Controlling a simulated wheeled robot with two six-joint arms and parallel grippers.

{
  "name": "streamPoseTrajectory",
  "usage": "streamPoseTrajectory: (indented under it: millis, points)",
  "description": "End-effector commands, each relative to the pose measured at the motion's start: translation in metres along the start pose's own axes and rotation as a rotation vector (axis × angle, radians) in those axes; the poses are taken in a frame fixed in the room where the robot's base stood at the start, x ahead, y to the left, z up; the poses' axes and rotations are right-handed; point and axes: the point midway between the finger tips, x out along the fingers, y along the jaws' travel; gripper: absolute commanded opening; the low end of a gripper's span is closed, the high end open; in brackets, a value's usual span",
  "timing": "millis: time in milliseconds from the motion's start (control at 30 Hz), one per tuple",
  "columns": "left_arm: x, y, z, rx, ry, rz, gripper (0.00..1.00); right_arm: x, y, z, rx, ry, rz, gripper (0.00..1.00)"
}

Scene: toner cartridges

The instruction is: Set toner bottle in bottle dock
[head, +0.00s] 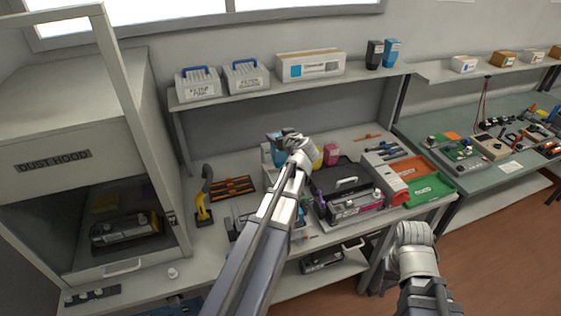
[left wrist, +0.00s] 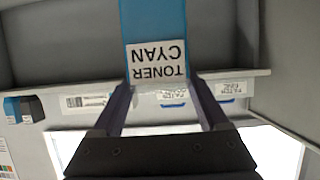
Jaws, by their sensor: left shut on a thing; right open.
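My left gripper (head: 283,138) is shut on a blue toner bottle (head: 277,155), above the bench's middle. In the left wrist view the bottle (left wrist: 155,18) sits between the two fingers (left wrist: 158,88), and its white label reads TONER CYAN. The bottle looks roughly upright. A yellow bottle (head: 318,158) and a magenta bottle (head: 331,155) stand to its right, partly behind my arm. The dock under the held bottle is mostly hidden, so I cannot tell whether the bottle touches it. My right gripper (head: 385,272) is low by the bench's front edge, open, its fingers hard to make out.
A printer cartridge unit (head: 350,203) lies right of my left arm, with orange (head: 410,167) and green (head: 428,188) trays beyond. The dust hood (head: 60,159) stands at the left. The shelf holds filter boxes (head: 199,84), a carton (head: 310,66), and black (head: 374,55) and blue (head: 391,54) bottles.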

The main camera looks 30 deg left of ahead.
Motion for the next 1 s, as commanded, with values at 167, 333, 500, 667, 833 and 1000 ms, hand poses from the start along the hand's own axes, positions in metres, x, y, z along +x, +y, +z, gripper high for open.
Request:
streamPoseTrajectory:
  millis: [167, 333, 500, 667, 833, 1000]
  points:
    - [0.013, 0.000, 0.031, 0.000, 0.000, 0.000, 0.00, 0.033, -0.003, -0.002, -0.004, 0.000, 0.001, 0.50]
    - [0.013, 0.000, 0.031, 0.000, 0.000, 0.000, 0.00, 0.033, -0.003, -0.002, -0.006, 0.000, 0.001, 0.50]
    - [0.016, 0.000, 0.040, 0.000, 0.000, 0.000, 0.00, 0.043, -0.004, -0.003, -0.007, 0.000, 0.002, 0.50]
    - [0.024, 0.000, 0.059, 0.000, 0.000, 0.000, 0.00, 0.063, -0.006, -0.004, -0.011, 0.000, 0.002, 0.50]
    - [0.028, 0.000, 0.067, 0.000, 0.000, 0.001, 0.00, 0.072, -0.006, -0.004, -0.015, 0.000, 0.003, 0.50]
    - [0.027, 0.000, 0.065, 0.000, 0.000, 0.001, 0.00, 0.069, -0.006, -0.004, -0.015, 0.000, 0.003, 0.50]
